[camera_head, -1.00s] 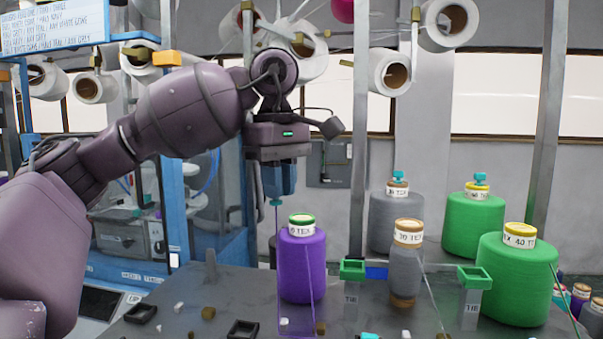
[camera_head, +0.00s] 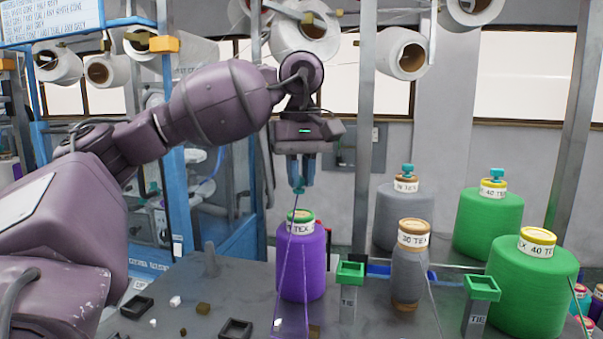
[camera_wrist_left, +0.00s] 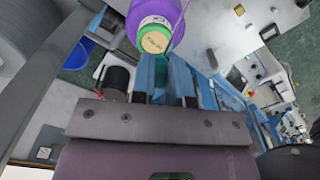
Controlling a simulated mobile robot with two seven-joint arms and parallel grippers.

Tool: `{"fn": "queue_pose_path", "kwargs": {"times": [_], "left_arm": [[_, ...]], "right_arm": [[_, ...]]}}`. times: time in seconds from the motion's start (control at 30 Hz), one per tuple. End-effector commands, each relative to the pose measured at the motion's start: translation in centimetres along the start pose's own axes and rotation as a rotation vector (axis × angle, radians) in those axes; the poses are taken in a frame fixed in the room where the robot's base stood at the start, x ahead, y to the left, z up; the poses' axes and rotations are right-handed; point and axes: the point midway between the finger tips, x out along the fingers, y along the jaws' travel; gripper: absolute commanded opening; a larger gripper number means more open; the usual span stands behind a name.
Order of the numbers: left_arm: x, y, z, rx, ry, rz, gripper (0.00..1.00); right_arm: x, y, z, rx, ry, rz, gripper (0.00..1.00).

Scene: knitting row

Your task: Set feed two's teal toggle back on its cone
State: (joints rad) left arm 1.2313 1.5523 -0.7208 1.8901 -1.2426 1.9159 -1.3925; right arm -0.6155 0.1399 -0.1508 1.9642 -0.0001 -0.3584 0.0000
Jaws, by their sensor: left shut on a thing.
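My left gripper (camera_head: 300,184) points down and is shut on a small teal toggle (camera_head: 298,187), held above the purple cone (camera_head: 302,265) and apart from it. A thin thread runs down from the toggle past the front of the cone. The purple cone stands upright, with a green-ringed, labelled top and no toggle on it. In the left wrist view the cone's round tan and green top (camera_wrist_left: 154,38) lies just beyond the left fingers (camera_wrist_left: 164,62); the toggle is hard to make out there. My right gripper is not in view.
A small grey cone (camera_head: 408,275) and large green cone (camera_head: 535,290) stand to the right. Behind, a grey cone (camera_head: 393,222) and green cone (camera_head: 487,225) carry teal toggles. Green-topped tie posts (camera_head: 350,272) stand between. Small dark trays (camera_head: 236,329) and blocks lie at front left.

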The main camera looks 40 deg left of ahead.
Motion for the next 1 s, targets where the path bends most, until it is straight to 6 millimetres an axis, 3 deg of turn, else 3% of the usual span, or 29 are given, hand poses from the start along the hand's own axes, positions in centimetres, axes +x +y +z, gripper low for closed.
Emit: {"fn": "queue_pose_path", "kwargs": {"times": [1.0], "left_arm": [[3.4,0.0,0.0,-0.001,-0.001,-0.001,0.02]], "right_arm": [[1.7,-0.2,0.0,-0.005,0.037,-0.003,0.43]]}}
